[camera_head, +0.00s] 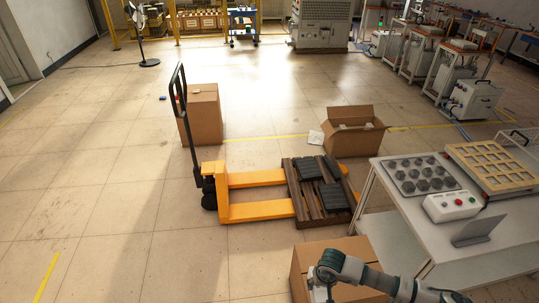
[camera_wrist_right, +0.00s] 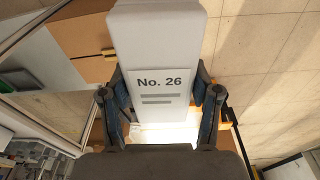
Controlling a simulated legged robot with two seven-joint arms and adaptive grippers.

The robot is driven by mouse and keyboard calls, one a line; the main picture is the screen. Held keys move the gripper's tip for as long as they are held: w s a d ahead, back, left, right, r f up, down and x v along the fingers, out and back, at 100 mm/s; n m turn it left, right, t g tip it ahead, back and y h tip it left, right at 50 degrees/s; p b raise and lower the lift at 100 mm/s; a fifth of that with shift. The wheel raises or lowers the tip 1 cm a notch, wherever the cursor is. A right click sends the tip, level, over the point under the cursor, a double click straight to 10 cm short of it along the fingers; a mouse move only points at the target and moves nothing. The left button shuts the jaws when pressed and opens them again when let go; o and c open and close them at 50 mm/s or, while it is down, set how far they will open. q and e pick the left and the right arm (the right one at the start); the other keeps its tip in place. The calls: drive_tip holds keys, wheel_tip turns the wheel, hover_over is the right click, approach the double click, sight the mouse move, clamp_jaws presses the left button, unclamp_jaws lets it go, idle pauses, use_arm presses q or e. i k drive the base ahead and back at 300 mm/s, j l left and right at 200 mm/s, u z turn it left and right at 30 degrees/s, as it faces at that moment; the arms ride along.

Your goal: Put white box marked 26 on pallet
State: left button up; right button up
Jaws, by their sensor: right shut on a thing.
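The white box (camera_wrist_right: 158,45), labelled "No. 26", fills the upper middle of the right wrist view. My right gripper (camera_wrist_right: 160,88) is shut on it, with one finger on each side. My left gripper is not in view.
A cardboard box (camera_head: 302,275) stands below my right arm. A table (camera_head: 393,215) with a control box (camera_head: 452,206) is at the right. An open carton (camera_head: 353,140) stands behind the pallet. The yellow pallet jack (camera_head: 255,210) has its handle at left. Floor at left is clear.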

sight(302, 198)
drive_tip(key=i+j, duration=1.05)
drive_tip(key=j, duration=0.15)
